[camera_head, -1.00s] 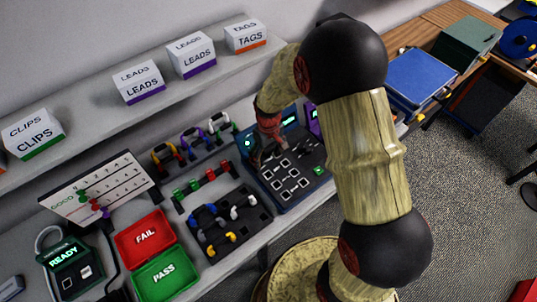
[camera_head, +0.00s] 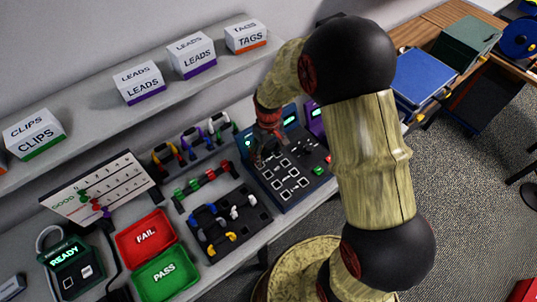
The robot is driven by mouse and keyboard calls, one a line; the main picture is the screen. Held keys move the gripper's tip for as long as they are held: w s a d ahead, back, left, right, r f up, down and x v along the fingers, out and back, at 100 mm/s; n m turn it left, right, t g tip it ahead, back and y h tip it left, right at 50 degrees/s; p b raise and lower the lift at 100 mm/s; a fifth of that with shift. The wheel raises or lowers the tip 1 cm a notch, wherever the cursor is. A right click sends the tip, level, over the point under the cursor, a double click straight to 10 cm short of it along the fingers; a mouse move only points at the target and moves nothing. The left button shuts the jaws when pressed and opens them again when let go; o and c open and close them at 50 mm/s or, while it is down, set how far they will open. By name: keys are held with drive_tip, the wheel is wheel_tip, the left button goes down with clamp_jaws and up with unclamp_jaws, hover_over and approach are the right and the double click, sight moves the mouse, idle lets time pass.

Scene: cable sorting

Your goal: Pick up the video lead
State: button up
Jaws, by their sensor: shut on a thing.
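My gripper (camera_head: 260,154), at the end of my arm with a red band above it, is at the back left part of a dark test panel (camera_head: 310,192) with several square sockets. Its fingers are small and dark here. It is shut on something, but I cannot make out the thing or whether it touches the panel. I cannot tell which lead is the video lead. Coiled leads with yellow-red, purple and white parts hang on a rack (camera_head: 190,152) left of the panel. Blue, white and yellow connectors lie on a black tray (camera_head: 215,245).
A red FAIL tray (camera_head: 145,237) and a green PASS tray (camera_head: 166,273) stand at front left. A green-and-red connector strip (camera_head: 206,186) is beside the panel. White boxes (camera_head: 191,53) line the shelf above. My arm hides the bench's right part.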

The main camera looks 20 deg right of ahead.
drive_tip(key=s+a+r+p, duration=0.4)
drive_tip(key=s+r, duration=0.9)
drive_tip(key=r, duration=0.1)
drive_tip(key=shift+s, duration=0.25)
